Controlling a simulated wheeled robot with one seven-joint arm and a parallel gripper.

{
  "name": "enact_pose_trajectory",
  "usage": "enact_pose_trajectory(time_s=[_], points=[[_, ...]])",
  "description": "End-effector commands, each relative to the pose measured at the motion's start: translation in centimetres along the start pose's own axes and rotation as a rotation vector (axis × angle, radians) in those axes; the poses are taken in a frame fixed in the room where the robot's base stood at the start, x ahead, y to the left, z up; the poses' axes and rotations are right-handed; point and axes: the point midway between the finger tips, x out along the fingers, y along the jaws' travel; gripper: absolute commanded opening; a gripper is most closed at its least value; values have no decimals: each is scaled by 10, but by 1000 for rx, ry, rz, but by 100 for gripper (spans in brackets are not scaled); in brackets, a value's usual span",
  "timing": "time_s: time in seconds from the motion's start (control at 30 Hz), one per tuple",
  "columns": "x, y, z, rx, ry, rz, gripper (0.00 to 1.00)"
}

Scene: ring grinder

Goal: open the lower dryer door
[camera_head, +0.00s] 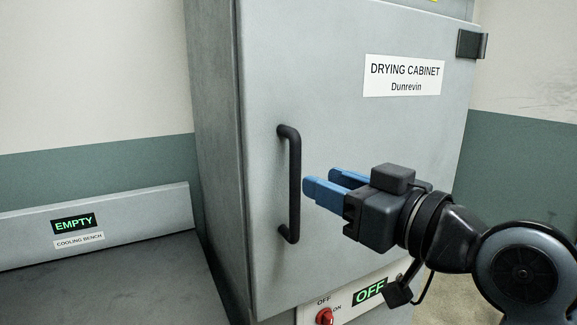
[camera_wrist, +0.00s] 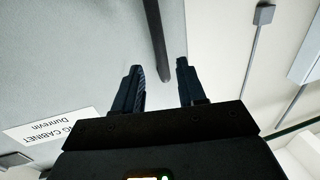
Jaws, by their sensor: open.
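The grey drying cabinet door (camera_head: 265,100) is closed and carries a "DRYING CABINET Dunrevin" label. A black vertical bar handle (camera_head: 294,185) is on the door's left side. My gripper (camera_head: 318,187) is open and empty, just to the right of the handle, with its blue fingers pointing at it. In the wrist view the handle (camera_wrist: 157,40) lies ahead of my gripper (camera_wrist: 159,68), between the lines of the two fingers.
A black hinge (camera_head: 470,44) is at the door's upper right. Below the door is a panel with a red knob (camera_head: 325,317) and a green "OFF" display (camera_head: 369,292). A grey cooling bench (camera_head: 120,285) marked "EMPTY" stands to the left.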

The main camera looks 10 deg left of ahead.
Motion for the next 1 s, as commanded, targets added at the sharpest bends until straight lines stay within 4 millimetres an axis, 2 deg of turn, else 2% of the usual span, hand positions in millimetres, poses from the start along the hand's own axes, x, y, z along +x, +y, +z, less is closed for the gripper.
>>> enact_pose_trajectory(time_s=[0.17, 0.4, 0.53, 0.7, 0.93, 1.0], points=[[17, -1, -2, -2, -1, -5, 40], [54, -2, -2, -2, -1, -4, 40], [69, -1, -2, -1, 0, -4, 40], [77, -1, -1, -1, 1, -1, 40], [78, 0, -1, -1, 1, -1, 40], [77, 0, -1, -1, 1, -1, 35]])
